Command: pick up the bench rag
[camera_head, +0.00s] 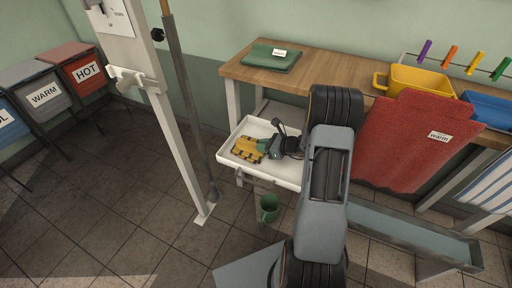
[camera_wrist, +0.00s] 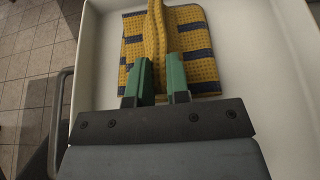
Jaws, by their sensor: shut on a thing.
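The bench rag (camera_head: 248,149) is yellow with dark blue stripes and lies in a white tray-like tub (camera_head: 284,175). In the wrist view the rag (camera_wrist: 199,55) lies flat on the tub floor, with a raised fold (camera_wrist: 157,22) up its middle. My gripper (camera_head: 266,146) reaches down into the tub at the rag. In the wrist view my gripper's green fingers (camera_wrist: 164,75) are shut on the near end of the fold. The pinched part is partly hidden between the fingers. Most of the rag still rests on the tub floor.
A wooden bench (camera_head: 325,68) behind holds a folded green cloth (camera_head: 270,59) and a yellow basket (camera_head: 420,80). A red cloth labelled warm (camera_head: 400,140) hangs at its front. A post (camera_head: 178,100) stands left of the tub. A green cup-like container (camera_head: 269,208) is below it.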

